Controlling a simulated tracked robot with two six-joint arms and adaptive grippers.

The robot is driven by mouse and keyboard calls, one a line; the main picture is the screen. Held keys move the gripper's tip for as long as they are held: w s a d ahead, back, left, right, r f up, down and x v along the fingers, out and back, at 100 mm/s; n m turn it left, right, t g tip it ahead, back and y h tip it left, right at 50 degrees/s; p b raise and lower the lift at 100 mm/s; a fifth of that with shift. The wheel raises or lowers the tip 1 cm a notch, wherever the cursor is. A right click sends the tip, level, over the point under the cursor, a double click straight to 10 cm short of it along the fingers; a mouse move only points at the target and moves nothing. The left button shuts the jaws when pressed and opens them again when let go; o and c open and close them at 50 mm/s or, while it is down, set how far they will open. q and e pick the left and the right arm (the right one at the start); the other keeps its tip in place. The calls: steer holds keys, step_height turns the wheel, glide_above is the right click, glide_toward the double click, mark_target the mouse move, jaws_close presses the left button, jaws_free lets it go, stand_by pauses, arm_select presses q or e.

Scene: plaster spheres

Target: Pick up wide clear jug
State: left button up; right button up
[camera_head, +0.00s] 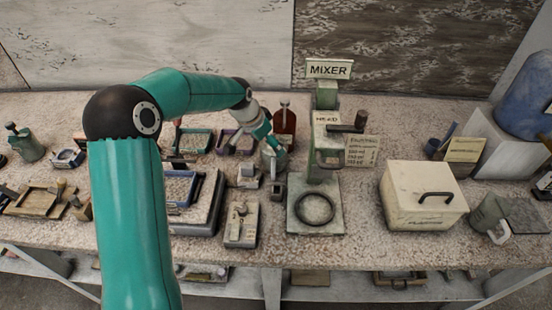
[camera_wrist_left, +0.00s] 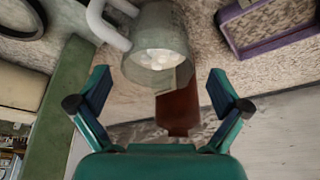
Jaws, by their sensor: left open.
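A wide clear jug (camera_wrist_left: 158,42), greyish and see-through with a pale handle (camera_wrist_left: 106,22), stands on the bench in the left wrist view. It holds pale, round lumps. My left gripper (camera_wrist_left: 160,88) is open, its two fingers apart on either side of the picture with the jug ahead between them. Nothing is gripped. In the head view the jug (camera_head: 270,156) is partly hidden by my left gripper (camera_head: 266,142), which is just above and beside it. My right gripper is in neither view.
A red-brown bottle (camera_head: 286,119) stands close behind the jug and shows in the left wrist view (camera_wrist_left: 178,108). The mixer (camera_head: 326,150) stands just right. A purple tray (camera_wrist_left: 268,24) lies nearby. A lidded cream box (camera_head: 420,200) and a grey jug (camera_head: 488,213) stand farther right.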

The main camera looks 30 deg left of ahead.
mark_target(272, 151)
arm_select(q)
steer(key=shift+p+x, duration=0.9)
steer(key=shift+x, duration=1.7)
steer(key=c, duration=1.5)
